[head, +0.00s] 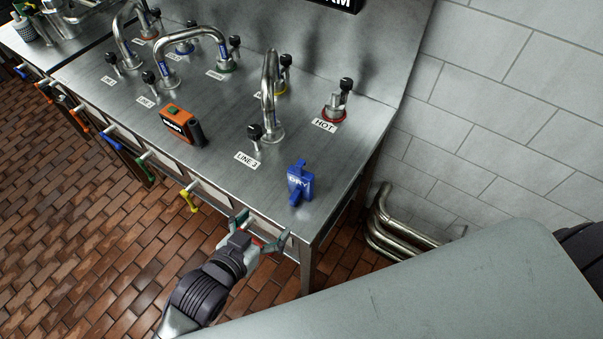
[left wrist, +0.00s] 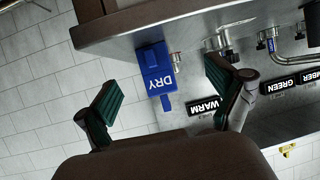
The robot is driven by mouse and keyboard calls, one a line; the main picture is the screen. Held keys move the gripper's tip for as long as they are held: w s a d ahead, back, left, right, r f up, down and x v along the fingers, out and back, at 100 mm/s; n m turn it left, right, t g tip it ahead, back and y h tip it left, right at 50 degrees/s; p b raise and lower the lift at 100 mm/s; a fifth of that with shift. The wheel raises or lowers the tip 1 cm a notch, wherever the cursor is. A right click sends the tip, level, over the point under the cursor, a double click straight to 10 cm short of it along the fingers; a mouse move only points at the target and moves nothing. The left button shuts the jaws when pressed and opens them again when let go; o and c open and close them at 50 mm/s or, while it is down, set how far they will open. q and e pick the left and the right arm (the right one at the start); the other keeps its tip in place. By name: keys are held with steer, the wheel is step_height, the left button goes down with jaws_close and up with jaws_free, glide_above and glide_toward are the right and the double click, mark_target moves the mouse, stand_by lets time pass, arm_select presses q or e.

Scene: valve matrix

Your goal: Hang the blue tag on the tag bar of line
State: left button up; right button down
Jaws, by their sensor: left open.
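The blue tag (head: 300,183), lettered DRY, rests on the steel bench near its front right corner. It also shows in the left wrist view (left wrist: 156,70), beyond and between the fingers. My left gripper (head: 262,229) is open and empty at the bench's front edge, below and left of the tag, apart from it. Coloured bars stick out along the bench front: a yellow one (head: 189,199), a green one (head: 144,158) and others further left. A small red part shows behind my left gripper, mostly hidden. The LINE 3 label (head: 247,160) lies left of the tag. My right gripper is out of view.
Bent steel pipes (head: 269,95) and black-knobbed valves (head: 255,132) stand on the bench top (head: 215,180). An orange and black device (head: 181,125) lies left of the LINE 3 label. A HOT outlet (head: 334,112) is behind the tag. Floor pipes (head: 395,225) run right of the bench.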

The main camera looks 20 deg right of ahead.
mark_target(295, 194)
arm_select(q)
steer(key=shift+h, duration=0.4)
steer(key=w+d, duration=0.2)
steer(key=d, duration=0.1)
steer(key=w+d+p, duration=0.1)
steer(key=shift+d+r, duration=0.25)
steer(key=shift+r, duration=0.15)
steer(key=x, duration=0.2)
steer(key=shift+d+f, duration=0.2)
steer(key=shift+d, duration=0.05)
steer(key=shift+w+d+f, duration=0.15)
steer(key=shift+w+d, duration=0.15)
steer(key=shift+d, duration=0.05)
steer(key=shift+w+d+f+p, duration=0.1)
steer(key=shift+w+d+p, duration=0.1)
steer(key=shift+d+p, duration=0.15)
steer(key=x, duration=0.4)
steer(key=shift+s+f+p, duration=0.1)
steer(key=shift+f+p, duration=0.15)
steer(key=shift+p, duration=0.1)
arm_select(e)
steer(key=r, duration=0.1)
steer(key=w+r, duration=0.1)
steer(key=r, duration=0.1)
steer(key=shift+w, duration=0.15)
arm_select(q)
steer(key=shift+a, duration=0.1)
steer(key=shift+c, duration=0.2)
